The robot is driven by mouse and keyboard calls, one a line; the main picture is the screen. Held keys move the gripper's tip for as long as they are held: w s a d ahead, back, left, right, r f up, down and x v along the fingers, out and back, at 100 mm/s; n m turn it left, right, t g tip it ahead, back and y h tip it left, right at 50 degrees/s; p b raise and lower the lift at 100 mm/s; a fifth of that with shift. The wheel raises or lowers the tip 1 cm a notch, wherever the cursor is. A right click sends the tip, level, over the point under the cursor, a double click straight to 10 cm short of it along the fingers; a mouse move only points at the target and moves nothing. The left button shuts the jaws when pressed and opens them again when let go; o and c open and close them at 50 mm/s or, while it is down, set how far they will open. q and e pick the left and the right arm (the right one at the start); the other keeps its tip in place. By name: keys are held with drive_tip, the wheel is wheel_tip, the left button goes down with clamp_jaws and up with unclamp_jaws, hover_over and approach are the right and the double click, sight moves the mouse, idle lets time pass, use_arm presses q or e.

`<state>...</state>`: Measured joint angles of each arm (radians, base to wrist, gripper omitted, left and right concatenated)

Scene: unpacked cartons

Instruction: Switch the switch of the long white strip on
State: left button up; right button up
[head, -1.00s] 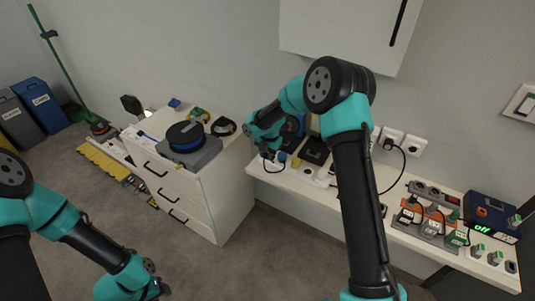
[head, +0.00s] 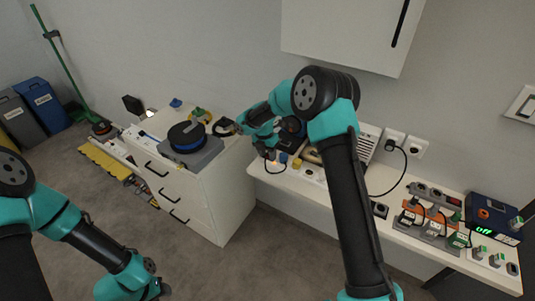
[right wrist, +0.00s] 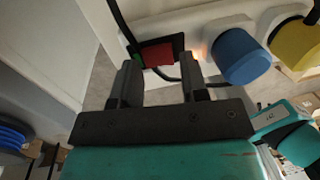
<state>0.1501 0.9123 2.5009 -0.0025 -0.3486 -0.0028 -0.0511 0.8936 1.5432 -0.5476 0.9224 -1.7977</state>
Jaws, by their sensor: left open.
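The long white strip (head: 310,175) lies along the shelf's front, with a blue plug (head: 283,158) and a yellow plug (head: 297,163) near its left end. In the right wrist view its red switch (right wrist: 158,53) sits in a black frame, with a green patch at its left; whether it is on is unclear. My right gripper (right wrist: 158,85) is open, its two fingers apart on either side of the switch in that view. Contact cannot be told. In the head view my right gripper (head: 265,152) is at the strip's left end. My left gripper (head: 150,291) is low at the left, partly cut off.
The white shelf (head: 425,243) carries more sockets and a blue device (head: 492,215) at the right. A white drawer cabinet (head: 190,185) stands left of the shelf, with a cable reel (head: 187,140) on top. A black cable hangs at the strip's left end.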

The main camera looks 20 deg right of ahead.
wheel_tip(320, 180, up, 17)
drive_tip(key=w+a, duration=0.1)
drive_tip(key=shift+w+a+r, duration=0.15)
drive_tip(key=shift+w+a, duration=0.1)
drive_tip(key=shift+w, duration=0.15)
idle(0.6)
